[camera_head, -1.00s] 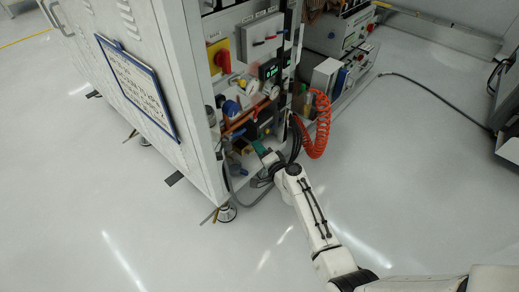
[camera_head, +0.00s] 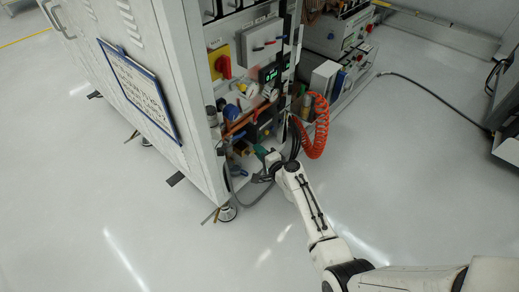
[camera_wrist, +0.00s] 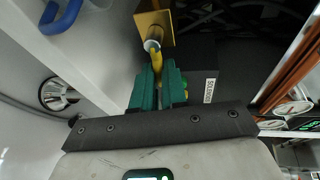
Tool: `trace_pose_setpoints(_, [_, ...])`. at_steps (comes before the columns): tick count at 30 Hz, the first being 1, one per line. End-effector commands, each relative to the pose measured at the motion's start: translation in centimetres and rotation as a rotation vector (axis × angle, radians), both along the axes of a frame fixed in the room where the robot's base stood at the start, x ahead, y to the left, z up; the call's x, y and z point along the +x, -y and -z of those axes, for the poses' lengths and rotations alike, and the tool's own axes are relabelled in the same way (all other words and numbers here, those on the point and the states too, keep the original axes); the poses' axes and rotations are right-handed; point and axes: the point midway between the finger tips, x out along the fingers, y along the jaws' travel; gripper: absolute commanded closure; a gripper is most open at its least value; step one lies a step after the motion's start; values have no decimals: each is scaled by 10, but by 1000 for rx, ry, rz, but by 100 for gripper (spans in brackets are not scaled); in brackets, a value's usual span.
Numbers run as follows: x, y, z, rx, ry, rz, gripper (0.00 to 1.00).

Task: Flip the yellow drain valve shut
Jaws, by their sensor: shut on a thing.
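The yellow drain valve's handle (camera_wrist: 155,59) shows in the wrist view as a narrow yellow lever. It runs from a round pale metal fitting in front of a brass-coloured plate (camera_wrist: 153,20) down between my green fingertips. My gripper (camera_wrist: 158,74) is shut on this lever near its end. In the head view my gripper (camera_head: 262,151) reaches into the low part of the open cabinet bay. The valve is too small and too covered there to make out its lever. The part of the lever between the fingers is hidden.
The white cabinet (camera_head: 165,95) stands to the left of my arm. A coiled orange hose (camera_head: 317,130) hangs just right of my gripper, and dark cables run beside it. A red-and-yellow switch (camera_head: 222,63) is higher up. The floor at right is mostly clear.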

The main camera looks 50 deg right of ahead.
Motion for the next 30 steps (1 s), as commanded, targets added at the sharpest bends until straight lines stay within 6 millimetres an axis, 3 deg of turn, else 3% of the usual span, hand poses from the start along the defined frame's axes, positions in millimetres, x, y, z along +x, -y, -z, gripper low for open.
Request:
trace_pose_setpoints(7, [0, -1, 1, 5, 0, -1, 100])
trace_pose_setpoints(8, [0, -1, 1, 5, 0, -1, 86])
trace_pose_setpoints(15, [0, 0, 1, 3, 1, 0, 63])
trace_pose_setpoints(24, [-2, -1, 0, 2, -1, 0, 62])
trace_pose_setpoints(30, [-23, -6, -6, 0, -2, -1, 62])
